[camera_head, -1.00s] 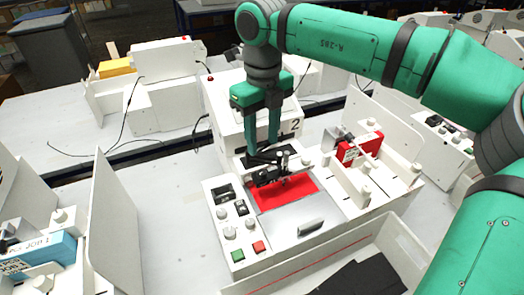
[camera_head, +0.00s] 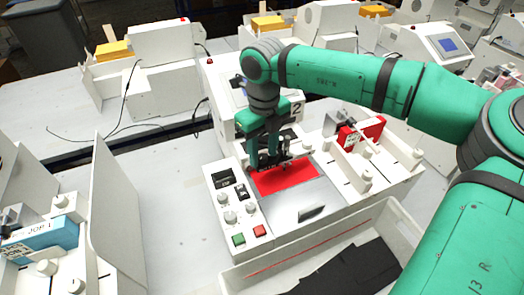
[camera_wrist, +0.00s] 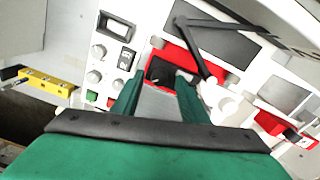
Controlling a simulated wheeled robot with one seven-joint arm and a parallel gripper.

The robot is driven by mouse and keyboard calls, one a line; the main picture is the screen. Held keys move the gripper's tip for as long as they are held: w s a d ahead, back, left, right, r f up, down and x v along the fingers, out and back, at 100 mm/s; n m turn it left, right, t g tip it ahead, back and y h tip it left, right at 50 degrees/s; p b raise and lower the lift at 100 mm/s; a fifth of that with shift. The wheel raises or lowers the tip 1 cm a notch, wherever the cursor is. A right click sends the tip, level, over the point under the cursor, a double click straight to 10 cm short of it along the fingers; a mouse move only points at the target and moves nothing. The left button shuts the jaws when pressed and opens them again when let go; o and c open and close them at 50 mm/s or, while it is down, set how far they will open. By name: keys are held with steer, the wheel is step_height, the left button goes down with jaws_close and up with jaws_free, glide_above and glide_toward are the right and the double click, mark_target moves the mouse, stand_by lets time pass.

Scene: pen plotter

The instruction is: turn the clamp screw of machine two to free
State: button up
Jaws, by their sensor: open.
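Machine two (camera_head: 222,88), a white plotter marked 2, stands in the middle of the head view. Its red bed (camera_head: 290,180) lies below a dark pen carriage. My gripper (camera_head: 262,164) points down beside the carriage and hides part of it. In the wrist view my two green fingers (camera_wrist: 157,95) are apart, with nothing seen held between them. A pale knob-like part (camera_wrist: 222,103) shows just right of the right finger, near the end of a black bar (camera_wrist: 195,50). I cannot tell for sure whether it is the clamp screw.
A control panel with knobs, a green button (camera_head: 239,239) and a red button (camera_head: 259,230) lies left of the bed. A red box (camera_head: 372,130) stands right of it. A white tray (camera_head: 393,213) with black material sits in front. Other machines stand around.

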jaws_close()
steer(key=shift+a+n, duration=0.1)
steer(key=shift+n, duration=0.3)
steer(key=n, duration=0.9)
steer(key=shift+w, duration=0.1)
steer(key=n, duration=0.5)
steer(key=shift+a+n, duration=0.1)
steer(key=shift+n, duration=2.5)
